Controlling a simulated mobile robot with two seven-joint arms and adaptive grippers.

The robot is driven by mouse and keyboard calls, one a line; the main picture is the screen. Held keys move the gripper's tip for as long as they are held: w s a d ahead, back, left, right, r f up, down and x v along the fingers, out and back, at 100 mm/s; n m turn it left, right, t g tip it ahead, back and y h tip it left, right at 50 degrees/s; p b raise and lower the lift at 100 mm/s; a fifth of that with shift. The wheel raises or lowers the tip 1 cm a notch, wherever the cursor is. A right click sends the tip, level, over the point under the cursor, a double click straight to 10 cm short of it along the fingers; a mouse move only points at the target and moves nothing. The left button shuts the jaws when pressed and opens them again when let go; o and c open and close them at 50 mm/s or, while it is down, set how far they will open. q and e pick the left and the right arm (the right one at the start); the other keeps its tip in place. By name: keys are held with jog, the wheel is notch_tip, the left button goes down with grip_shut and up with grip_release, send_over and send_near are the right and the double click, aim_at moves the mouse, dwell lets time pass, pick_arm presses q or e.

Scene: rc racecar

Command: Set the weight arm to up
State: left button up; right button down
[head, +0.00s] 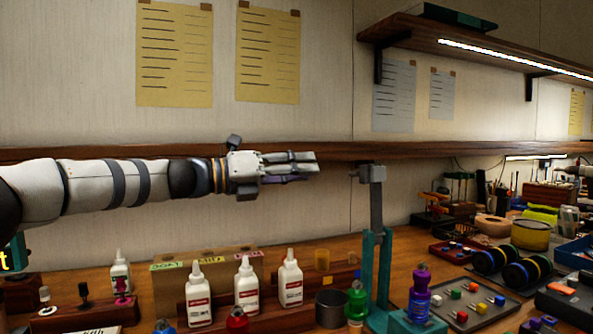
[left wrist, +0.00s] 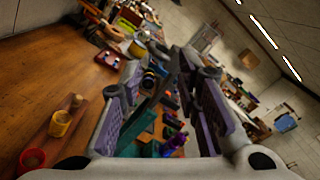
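The weight arm (head: 376,205) is a grey bar with a small block and knob at its top. It stands roughly upright on a teal post (head: 369,270) in the head view. My left gripper (head: 317,163) reaches in from the left at about the height of the bar's top, with a gap between its fingertips and the knob. In the left wrist view its fingers (left wrist: 172,72) are apart, with nothing clearly held between them. A small pale and dark part at the head view's right edge may be my right gripper (head: 580,171); its fingers are too small to read.
White bottles (head: 246,287) stand on a wooden rack below my left arm. A grey cup (head: 331,308), a green bottle (head: 355,302) and a purple bottle (head: 420,293) stand near the post. A parts tray (head: 478,322) and wheels lie to the right. A wooden rail (head: 420,148) runs along the wall behind.

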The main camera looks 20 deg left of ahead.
pick_arm(q)
jog(key=shift+s+a, duration=0.15)
dwell(0.3)
jog(key=v, duration=1.2)
